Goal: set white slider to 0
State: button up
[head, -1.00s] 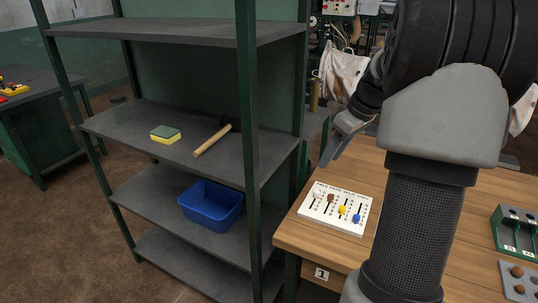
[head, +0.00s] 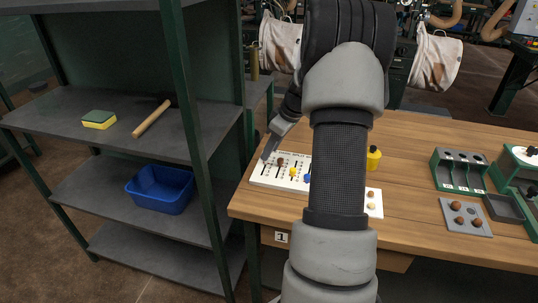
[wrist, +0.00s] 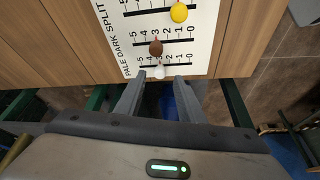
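A white slider panel (head: 259,181) lies on the wooden table's left end, with numbered slots and coloured knobs. In the wrist view, the white slider's knob (wrist: 160,72) sits in the slot nearest my gripper, around the middle of its 5-to-0 scale; 0 is at the right end. My gripper (wrist: 161,77) is open, with one fingertip on each side of the white knob and visible gaps between. The brown knob (wrist: 155,48) and yellow knob (wrist: 179,12) sit in neighbouring slots. In the head view, my gripper (head: 268,153) is at the panel's left edge.
A yellow container (head: 374,158) and green-and-grey trays (head: 459,171) stand right of my arm.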

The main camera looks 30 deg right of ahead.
jog(key=shift+x, duration=1.2)
grip_shut()
